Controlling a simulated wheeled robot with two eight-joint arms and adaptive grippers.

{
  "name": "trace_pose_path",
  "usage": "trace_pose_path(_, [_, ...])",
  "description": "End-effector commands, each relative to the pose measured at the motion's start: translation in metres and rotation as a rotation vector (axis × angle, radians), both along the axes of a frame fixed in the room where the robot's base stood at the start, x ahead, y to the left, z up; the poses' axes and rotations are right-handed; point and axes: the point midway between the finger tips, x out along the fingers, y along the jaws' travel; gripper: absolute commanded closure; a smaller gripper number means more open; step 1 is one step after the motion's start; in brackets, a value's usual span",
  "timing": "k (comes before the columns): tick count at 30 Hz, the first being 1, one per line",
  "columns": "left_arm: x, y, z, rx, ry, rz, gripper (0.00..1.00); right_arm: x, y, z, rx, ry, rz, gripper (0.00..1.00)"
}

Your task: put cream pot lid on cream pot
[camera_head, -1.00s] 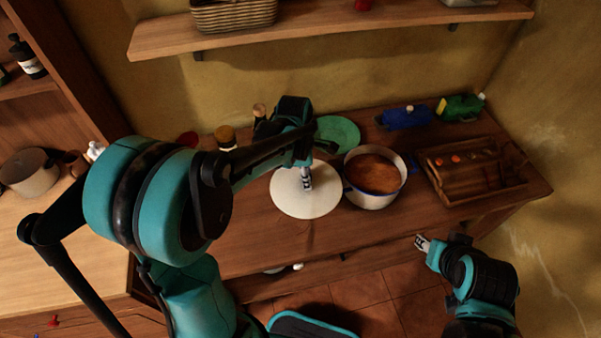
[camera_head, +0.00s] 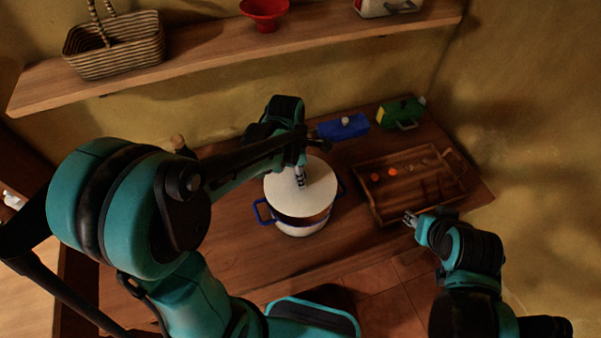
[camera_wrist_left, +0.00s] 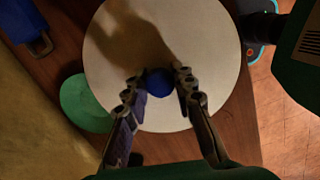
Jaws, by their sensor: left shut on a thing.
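The cream pot lid (camera_head: 315,178) is a pale round disc with a blue knob (camera_wrist_left: 158,82). My left gripper (camera_head: 300,180) is shut on that knob and holds the lid over the cream pot (camera_head: 298,230). In the left wrist view, the fingers (camera_wrist_left: 160,75) sit on either side of the knob. The pot is pale with blue handles. A strip of its brown contents shows in front of the lid, so the lid appears above the rim; the pot's back is hidden. My right gripper (camera_head: 409,219) is near the tray's front edge, away from pot and lid; its jaw opening is unclear.
A wooden tray (camera_head: 378,214) with small orange items lies right of the pot. A blue object (camera_head: 342,127) and a green one (camera_head: 399,113) stand behind. A green disc (camera_wrist_left: 82,105) shows in the wrist view. A shelf (camera_head: 200,60) runs above; the counter's front is clear.

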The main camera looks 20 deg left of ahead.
Motion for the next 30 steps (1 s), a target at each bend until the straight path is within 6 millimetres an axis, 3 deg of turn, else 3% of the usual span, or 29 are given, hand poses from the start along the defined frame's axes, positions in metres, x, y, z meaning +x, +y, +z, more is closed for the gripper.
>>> trace_pose_path(8, [0.000,0.000,-0.006,0.000,0.000,0.003,1.00,0.000,0.000,-0.007,0.000,0.000,0.000,0.60])
trace_pose_path(22, [0.000,0.000,-0.050,0.000,0.000,0.002,1.00,0.000,0.000,-0.044,0.000,0.000,0.000,0.60])
trace_pose_path(30, [0.001,0.000,-0.058,0.000,0.000,0.002,1.00,0.000,0.000,-0.051,0.000,0.000,0.000,0.60])
